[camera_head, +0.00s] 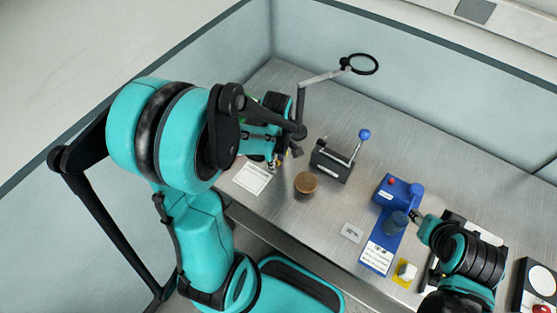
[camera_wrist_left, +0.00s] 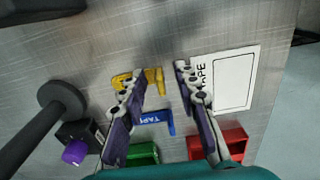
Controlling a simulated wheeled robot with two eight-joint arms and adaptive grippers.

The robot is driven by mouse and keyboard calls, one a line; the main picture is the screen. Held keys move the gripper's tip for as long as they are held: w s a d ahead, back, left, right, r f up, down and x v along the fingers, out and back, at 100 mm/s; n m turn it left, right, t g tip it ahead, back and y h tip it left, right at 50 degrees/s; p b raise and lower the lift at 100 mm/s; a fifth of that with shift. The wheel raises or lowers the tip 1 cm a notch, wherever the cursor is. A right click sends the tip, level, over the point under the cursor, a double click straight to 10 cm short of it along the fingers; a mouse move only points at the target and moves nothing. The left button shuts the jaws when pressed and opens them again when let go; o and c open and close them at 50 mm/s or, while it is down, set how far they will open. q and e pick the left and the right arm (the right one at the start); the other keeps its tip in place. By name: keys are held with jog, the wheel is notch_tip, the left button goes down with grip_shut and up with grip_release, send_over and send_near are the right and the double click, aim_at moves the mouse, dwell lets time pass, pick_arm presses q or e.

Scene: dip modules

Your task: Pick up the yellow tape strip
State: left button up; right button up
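The yellow tape strip (camera_wrist_left: 155,80) lies on the metal table in the left wrist view, partly covered by the left-hand finger. My left gripper (camera_wrist_left: 159,72) is open over it, with the fingers on either side of part of the strip; whether they touch it I cannot tell. In the head view, my left gripper (camera_head: 284,160) points down near the white card, and its arm hides most of the strip's area. My right gripper (camera_head: 416,218) is beside a blue device at the right; its fingers are too small and dark to read.
A blue tape strip (camera_wrist_left: 155,121), a green bin (camera_wrist_left: 143,153) and a red bin (camera_wrist_left: 232,142) are close by. A white TAPE card (camera_wrist_left: 230,80) lies alongside. A magnifier post (camera_head: 302,100), a black lever press (camera_head: 331,165) and a brown round piece (camera_head: 306,182) stand nearby.

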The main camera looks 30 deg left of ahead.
pick_arm(q)
grip_shut()
jog(key=shift+r, duration=0.1)
